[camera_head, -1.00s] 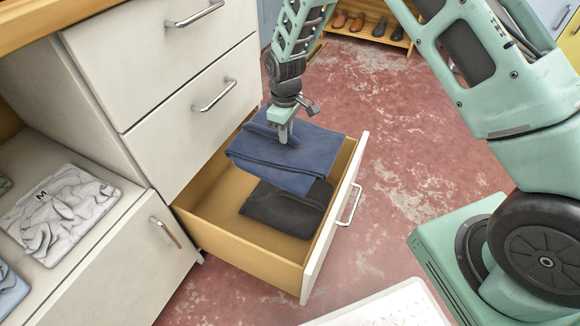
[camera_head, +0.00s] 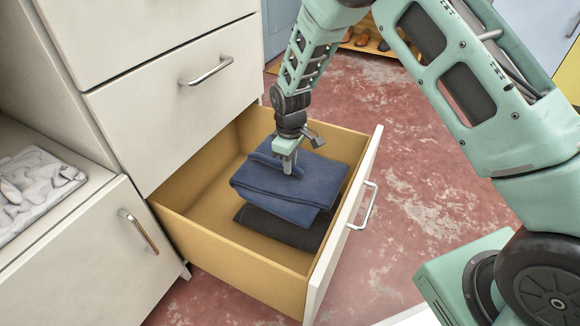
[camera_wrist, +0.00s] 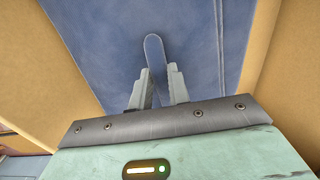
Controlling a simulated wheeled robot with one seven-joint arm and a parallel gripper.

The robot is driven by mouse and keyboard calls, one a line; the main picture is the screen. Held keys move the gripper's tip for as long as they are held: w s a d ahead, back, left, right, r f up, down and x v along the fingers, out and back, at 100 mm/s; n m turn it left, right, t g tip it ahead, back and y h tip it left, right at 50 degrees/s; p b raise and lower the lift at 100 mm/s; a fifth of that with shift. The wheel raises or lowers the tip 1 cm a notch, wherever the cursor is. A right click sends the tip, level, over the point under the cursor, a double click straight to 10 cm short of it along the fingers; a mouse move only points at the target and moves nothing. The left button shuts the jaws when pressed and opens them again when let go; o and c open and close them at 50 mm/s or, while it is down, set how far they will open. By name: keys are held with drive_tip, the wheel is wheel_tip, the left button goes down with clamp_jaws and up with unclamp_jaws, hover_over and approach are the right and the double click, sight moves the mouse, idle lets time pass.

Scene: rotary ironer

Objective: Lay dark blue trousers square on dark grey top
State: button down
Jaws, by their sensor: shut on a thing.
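The folded dark blue trousers (camera_head: 292,186) hang from my gripper (camera_head: 289,165) inside the open drawer, low over the dark grey top. In the wrist view the trousers (camera_wrist: 185,30) fill the space beyond the fingers, and a raised fold stands between the fingertips (camera_wrist: 155,75). My gripper is shut on that fold. The dark grey top (camera_head: 280,230) lies folded on the drawer floor, and only its near part shows. The trousers cover the rest of it. I cannot tell whether the two touch.
The open drawer (camera_head: 230,248) has wooden walls and a white front with a metal handle (camera_head: 363,206). Closed drawers (camera_head: 170,90) stand above it. A light grey garment (camera_head: 35,190) lies on a shelf at left. Shoes (camera_head: 363,41) stand on a rack behind.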

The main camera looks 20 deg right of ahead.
drive_tip(key=shift+r+p, duration=0.25)
drive_tip(key=shift+p, duration=0.25)
drive_tip(key=shift+f+b, duration=1.4)
drive_tip(key=shift+f, duration=3.5)
drive_tip(key=shift+f, duration=0.3)
drive_tip(key=c, duration=1.3)
unclamp_jaws()
drive_tip(key=shift+o, duration=0.2)
